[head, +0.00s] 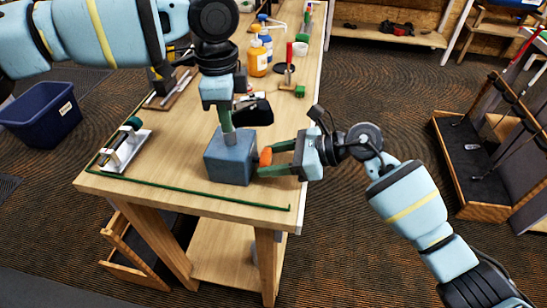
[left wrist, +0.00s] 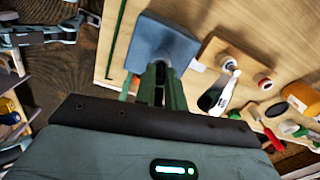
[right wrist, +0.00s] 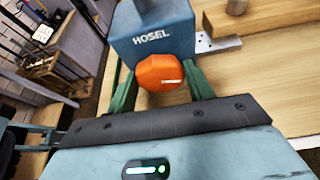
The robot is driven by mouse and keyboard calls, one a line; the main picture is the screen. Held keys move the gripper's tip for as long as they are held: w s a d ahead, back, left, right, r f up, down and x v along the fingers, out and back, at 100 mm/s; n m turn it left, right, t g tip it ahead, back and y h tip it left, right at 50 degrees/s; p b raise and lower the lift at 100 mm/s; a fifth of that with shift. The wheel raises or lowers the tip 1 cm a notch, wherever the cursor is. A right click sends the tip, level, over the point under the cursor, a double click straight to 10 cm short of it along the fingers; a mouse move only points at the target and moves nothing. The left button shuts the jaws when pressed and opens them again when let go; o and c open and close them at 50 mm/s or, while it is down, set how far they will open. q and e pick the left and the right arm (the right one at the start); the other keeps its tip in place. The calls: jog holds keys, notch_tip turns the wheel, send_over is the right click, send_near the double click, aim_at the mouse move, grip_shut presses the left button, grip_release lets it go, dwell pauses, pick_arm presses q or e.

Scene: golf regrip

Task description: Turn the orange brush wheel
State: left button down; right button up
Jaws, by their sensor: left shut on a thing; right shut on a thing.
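The orange brush wheel (right wrist: 160,73) is on the side of a blue-grey box marked HOSEL (right wrist: 157,33); it also shows in the head view (head: 266,157). My right gripper (head: 268,160) is at the wheel, its green fingers on either side of it and shut on it. The box (head: 229,160) stands on the workbench near its front. My left gripper (head: 228,128) points down above the box, shut on a thin grey part (head: 229,139) at the box top. In the left wrist view its fingers (left wrist: 160,85) hide most of that part.
A small clamp (head: 125,147) sits at the left. Bottles (head: 257,60) and a red-handled tool (head: 289,62) stand farther back. A blue bin (head: 42,112) is on the floor at left, a club rack (head: 485,150) at right.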

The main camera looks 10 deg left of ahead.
jog(key=m+g, duration=0.2)
jog(key=m, duration=0.1)
jog(key=shift+w, duration=0.35)
jog(key=shift+w+f+m+g+y, duration=0.15)
jog(key=shift+m+g+y, duration=0.5)
jog(key=shift+m, duration=0.75)
jog(key=shift+d+g, duration=0.1)
jog(key=shift+g, duration=0.15)
jog(key=o, duration=1)
jog(key=shift+f, duration=0.1)
jog(key=shift+h, duration=0.25)
